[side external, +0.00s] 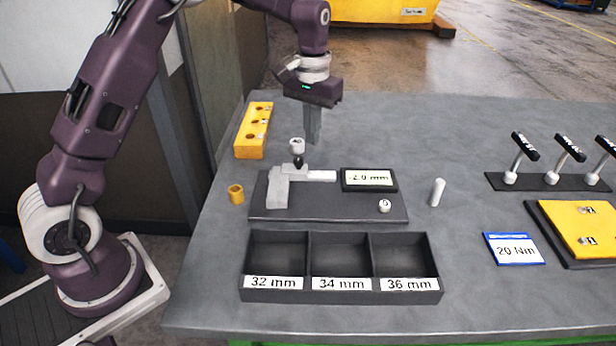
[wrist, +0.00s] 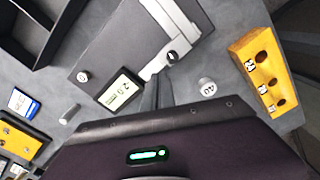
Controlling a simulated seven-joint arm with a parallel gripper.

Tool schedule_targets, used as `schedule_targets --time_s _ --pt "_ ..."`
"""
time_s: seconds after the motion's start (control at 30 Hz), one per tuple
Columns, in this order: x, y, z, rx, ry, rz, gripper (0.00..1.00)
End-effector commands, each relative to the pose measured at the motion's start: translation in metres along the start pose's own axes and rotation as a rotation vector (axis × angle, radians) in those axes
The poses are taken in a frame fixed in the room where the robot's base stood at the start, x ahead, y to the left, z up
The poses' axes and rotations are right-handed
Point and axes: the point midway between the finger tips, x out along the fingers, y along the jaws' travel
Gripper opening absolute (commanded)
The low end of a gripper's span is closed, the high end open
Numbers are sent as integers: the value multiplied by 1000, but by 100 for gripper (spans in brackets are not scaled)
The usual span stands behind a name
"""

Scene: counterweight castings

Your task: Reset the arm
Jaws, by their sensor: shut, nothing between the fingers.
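My gripper (side external: 313,138) hangs pointing down above the grey table (side external: 450,130), behind the measuring gauge. Its fingers are together with nothing between them; they also show in the wrist view (wrist: 158,96). The measuring gauge (side external: 279,188) stands on a dark plate (side external: 340,213) in front of the fingers. A small white cylinder (side external: 297,145) with a dark mark on top stands behind the gauge, near my gripper and apart from it; it also shows in the wrist view (wrist: 207,87). I cannot tell exactly how high the fingertips are above the table.
A yellow block with holes (side external: 251,143) stands left of my gripper. A display (side external: 369,179) reads "-2.0 mm". In front is a three-compartment tray (side external: 340,297), its compartments empty.

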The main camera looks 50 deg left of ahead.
Motion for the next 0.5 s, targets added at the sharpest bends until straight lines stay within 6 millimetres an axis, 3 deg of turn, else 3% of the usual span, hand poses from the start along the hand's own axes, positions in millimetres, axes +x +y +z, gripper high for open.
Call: schedule_targets --time_s 0.07,0.13,0.2,0.3,0.4,0.5 --pt "-24 2 13 9 29 14 0" --pt "-62 4 41 27 80 35 0" --pt "-100 6 84 57 141 58 0" --pt "-136 4 152 109 234 79 0" --pt "-149 -2 220 164 327 86 0" --pt "-142 -9 274 211 404 80 0"
